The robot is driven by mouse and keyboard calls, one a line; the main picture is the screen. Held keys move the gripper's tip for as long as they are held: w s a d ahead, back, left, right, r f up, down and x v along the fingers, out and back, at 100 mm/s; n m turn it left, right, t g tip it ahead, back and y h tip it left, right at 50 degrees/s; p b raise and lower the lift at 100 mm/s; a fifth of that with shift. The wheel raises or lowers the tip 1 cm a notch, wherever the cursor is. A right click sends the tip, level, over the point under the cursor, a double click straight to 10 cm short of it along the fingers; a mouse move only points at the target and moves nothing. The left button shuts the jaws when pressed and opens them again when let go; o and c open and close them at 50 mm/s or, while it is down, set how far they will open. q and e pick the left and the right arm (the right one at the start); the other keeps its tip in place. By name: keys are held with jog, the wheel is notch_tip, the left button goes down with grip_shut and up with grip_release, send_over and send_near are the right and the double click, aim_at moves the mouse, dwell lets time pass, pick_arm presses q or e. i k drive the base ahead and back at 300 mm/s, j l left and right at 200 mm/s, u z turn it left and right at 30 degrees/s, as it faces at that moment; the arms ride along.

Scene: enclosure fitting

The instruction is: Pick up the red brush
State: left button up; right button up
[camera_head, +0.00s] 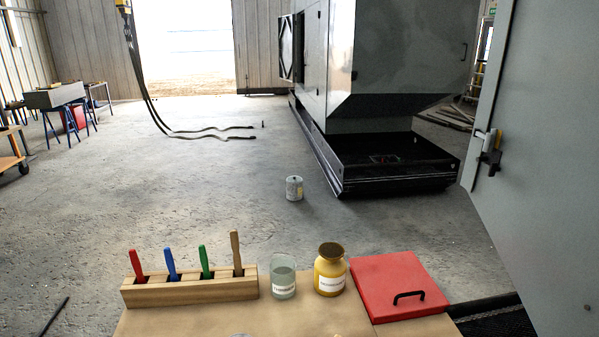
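The red brush (136,264) stands in the leftmost slot of a wooden holder (190,291). Only its red handle shows, leaning slightly left; its lower end is hidden in the holder. To its right in the same holder stand a blue-handled brush (170,263), a green-handled brush (205,262) and a taller plain wooden-handled one (236,250).
On the tabletop (240,321), right of the holder, stand a labelled glass jar (284,279), a yellow bottle (330,271) and a red lidded box (385,277) with a black handle. A grey panel (545,150) rises at the right. A can (294,188) stands on the floor (150,200).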

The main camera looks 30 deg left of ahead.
aim_at(136, 265)
jog(key=u, duration=1.9)
jog(key=z, duration=3.7)
jog(key=u, duration=3.7)
